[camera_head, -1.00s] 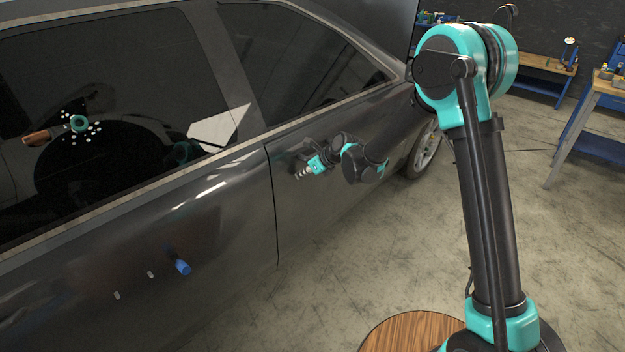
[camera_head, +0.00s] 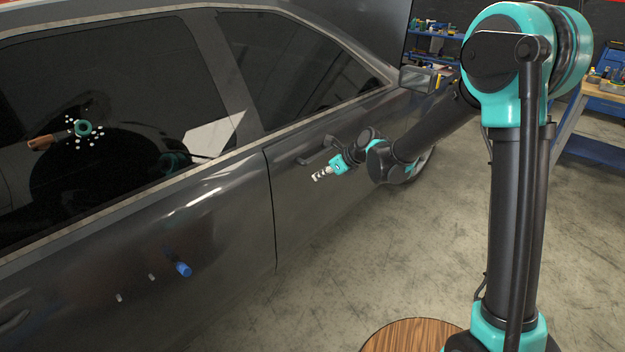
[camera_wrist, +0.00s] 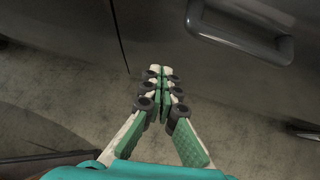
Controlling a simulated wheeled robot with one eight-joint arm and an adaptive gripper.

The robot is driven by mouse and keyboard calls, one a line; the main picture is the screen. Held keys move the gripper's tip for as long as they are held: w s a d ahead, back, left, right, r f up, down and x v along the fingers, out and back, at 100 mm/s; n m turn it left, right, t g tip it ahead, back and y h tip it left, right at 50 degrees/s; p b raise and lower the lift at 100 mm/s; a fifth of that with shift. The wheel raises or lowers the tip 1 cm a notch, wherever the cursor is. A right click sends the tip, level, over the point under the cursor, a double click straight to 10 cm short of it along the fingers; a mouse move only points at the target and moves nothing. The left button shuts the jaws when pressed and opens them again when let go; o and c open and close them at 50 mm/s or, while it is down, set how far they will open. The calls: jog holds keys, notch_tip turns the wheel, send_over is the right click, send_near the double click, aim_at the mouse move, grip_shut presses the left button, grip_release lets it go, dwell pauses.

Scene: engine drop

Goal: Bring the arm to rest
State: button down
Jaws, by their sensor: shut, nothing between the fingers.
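My gripper (camera_head: 318,176) is at the end of my bent arm, beside the dark car's front door in the head view. In the wrist view my gripper (camera_wrist: 161,72) has its green and white fingers together, with nothing between them. The arm's upper joint stands high at the right of the head view, and the forearm runs down and left from it. I cannot tell the exact gap between the gripper and the door.
The dark car (camera_head: 225,235) fills the left side. Its door handle (camera_wrist: 240,35) lies close above the fingers in the wrist view. The side mirror (camera_head: 418,79) is near the forearm. A workbench (camera_head: 607,102) stands at the back right. Concrete floor (camera_head: 400,255) lies open below the arm.

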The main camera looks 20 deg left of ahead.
jog(key=s+d+r+n+t+h, duration=0.15)
jog(key=s+d+n, duration=0.35)
jog(key=d, duration=0.9)
jog(key=s+d+n+h, duration=0.25)
jog(key=d+n, duration=0.35)
jog(key=d, duration=0.9)
jog(key=s+d+f+n+h, duration=0.2)
jog(key=s+d+n, duration=0.3)
jog(key=s+d, duration=0.2)
jog(key=s+d+f+n+h, duration=0.2)
jog(key=s+d+n, duration=0.3)
jog(key=d, duration=0.5)
jog(key=shift+s+f+h, duration=0.3)
jog(key=shift+s+f, duration=0.2)
jog(key=shift+s, duration=0.45)
